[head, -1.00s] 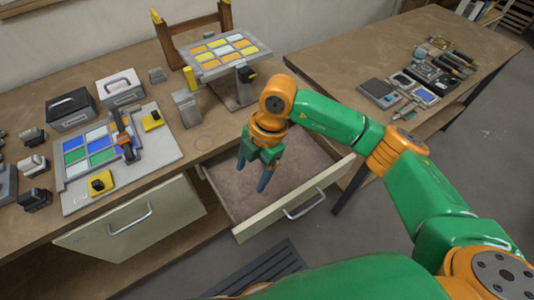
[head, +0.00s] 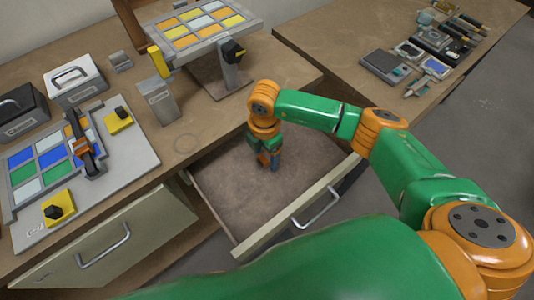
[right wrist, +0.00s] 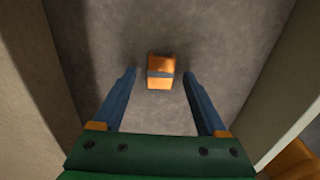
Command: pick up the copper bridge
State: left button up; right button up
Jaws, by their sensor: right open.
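A small copper-coloured block with a grey band, apparently the copper bridge (right wrist: 161,66), lies on the drawer floor in the right wrist view. In the head view, an orange patch beside the fingers (head: 264,158) seems to be the same piece, mostly hidden by the gripper. My right gripper (head: 271,163) points down inside the open drawer. Its two blue fingers (right wrist: 160,76) are open, with the block between and slightly ahead of their tips in the picture, not visibly touched. My left gripper is out of view.
The open drawer (head: 232,205) has walls close around my right gripper. Another drawer front (head: 105,240) stands at the left. Tools lie on the right table.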

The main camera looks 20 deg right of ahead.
aim_at(264, 159)
grip_shut()
dwell(0.3)
jog(key=shift+r, duration=0.25)
jog(key=r, duration=0.1)
jog(key=r+b, duration=0.1)
jog(key=r, duration=0.1)
jog(key=shift+s+a, duration=0.1)
jog(key=shift+a, duration=0.15)
jog(key=s+a+r+b, duration=0.2)
jog(key=s+a+r, duration=0.7)
jog(key=shift+s+a+r, duration=0.25)
jog(key=shift+a, duration=0.15)
jog(key=shift+r, duration=0.1)
